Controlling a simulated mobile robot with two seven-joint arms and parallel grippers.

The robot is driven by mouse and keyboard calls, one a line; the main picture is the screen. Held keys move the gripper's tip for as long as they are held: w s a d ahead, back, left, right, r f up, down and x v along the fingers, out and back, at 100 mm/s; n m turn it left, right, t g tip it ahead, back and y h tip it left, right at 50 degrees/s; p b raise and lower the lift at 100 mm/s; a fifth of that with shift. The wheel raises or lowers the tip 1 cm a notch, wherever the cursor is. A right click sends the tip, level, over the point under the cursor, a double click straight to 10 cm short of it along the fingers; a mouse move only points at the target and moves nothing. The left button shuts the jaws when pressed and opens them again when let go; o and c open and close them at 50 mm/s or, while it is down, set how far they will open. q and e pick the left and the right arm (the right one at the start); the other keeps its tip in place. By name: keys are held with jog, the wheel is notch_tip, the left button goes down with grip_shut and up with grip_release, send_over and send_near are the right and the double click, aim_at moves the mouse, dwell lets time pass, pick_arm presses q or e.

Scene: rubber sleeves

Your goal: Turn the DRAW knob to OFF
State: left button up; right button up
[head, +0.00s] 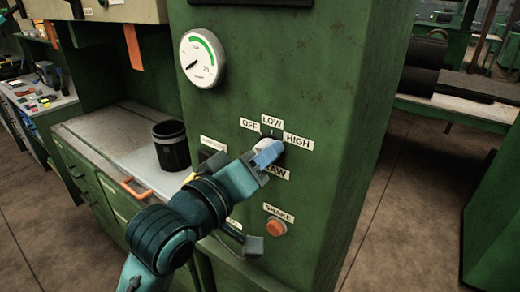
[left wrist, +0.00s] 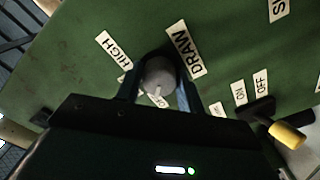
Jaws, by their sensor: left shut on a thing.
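The DRAW knob (head: 266,145) is a pale grey round knob on the green cabinet face. Labels OFF (head: 250,125), LOW (head: 272,121) and HIGH (head: 297,141) arc above it, and the DRAW label (head: 276,173) is below. My left gripper (head: 267,154) is shut on the knob and covers part of it in the head view. In the left wrist view the knob (left wrist: 158,74) sits between the two dark fingers. Its light pointer is toward a mostly hidden label, seemingly LOW. My right gripper is not in view.
A gauge (head: 202,58) is above left of the knob. A yellow-handled lever (left wrist: 286,136) beside ON and OFF labels shows in the left wrist view. A black cup (head: 171,146) stands on the bench at left.

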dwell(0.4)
pick_arm(q)
jog(key=o, duration=1)
